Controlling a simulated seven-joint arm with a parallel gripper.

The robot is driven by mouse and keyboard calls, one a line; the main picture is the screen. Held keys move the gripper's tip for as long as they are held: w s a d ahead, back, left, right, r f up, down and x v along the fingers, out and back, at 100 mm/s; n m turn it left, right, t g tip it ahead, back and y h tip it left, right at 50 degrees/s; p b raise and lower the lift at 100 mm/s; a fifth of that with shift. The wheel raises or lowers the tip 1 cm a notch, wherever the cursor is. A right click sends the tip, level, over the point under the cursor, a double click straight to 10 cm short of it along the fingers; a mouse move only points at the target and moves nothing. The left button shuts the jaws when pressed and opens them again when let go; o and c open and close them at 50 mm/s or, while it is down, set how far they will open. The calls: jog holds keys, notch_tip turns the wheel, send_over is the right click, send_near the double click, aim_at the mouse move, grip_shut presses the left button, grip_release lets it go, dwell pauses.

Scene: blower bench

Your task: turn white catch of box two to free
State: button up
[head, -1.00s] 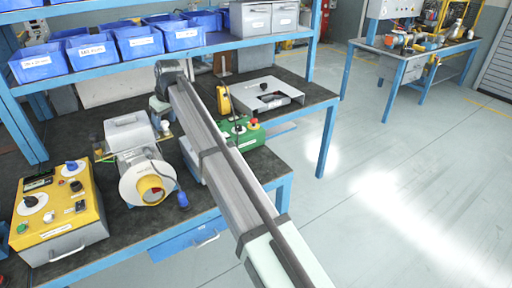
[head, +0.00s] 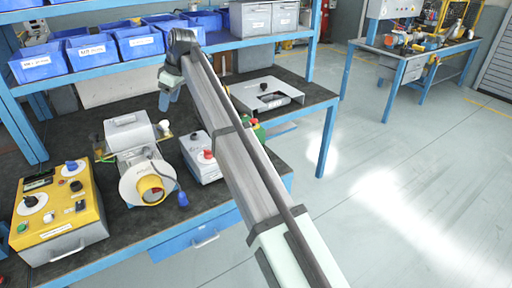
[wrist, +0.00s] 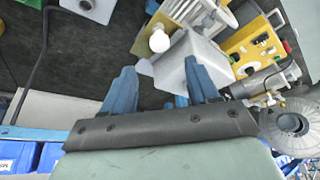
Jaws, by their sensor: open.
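My gripper (head: 170,98) hangs above the back of the bench, behind the blower. In the wrist view its two blue fingers (wrist: 160,82) are apart with nothing between them. A round white knob (head: 164,125) stands beside the blower's grey box; a white knob also shows in the wrist view (wrist: 158,41), beyond the fingertips and apart from them. I cannot tell whether it is the catch. The yellow control box (head: 62,225) is at left, the grey box with a red button (head: 203,158) right of the blower. No label marking box two is readable.
The blower (head: 145,182) with its round white housing stands between the yellow and grey boxes. A green box (head: 258,130) is mostly hidden behind my arm. A grey panel (head: 272,88) lies at back right. Blue bins (head: 85,52) line the shelf above.

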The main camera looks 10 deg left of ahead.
jog(key=v, duration=0.6)
jog(key=w+d+f+m+h, duration=0.1)
jog(key=w+d+f, duration=0.4)
jog(key=d+f, duration=0.7)
jog(key=w+d+f+m+h, duration=0.1)
jog(key=w+d+f+m, duration=0.3)
jog(key=d+f, duration=0.8)
notch_tip(320, 180, down, 4)
jog(key=shift+w+d+f+m+h, duration=0.15)
jog(key=shift+w+d+m+h, duration=0.15)
jog(key=shift+w, duration=0.25)
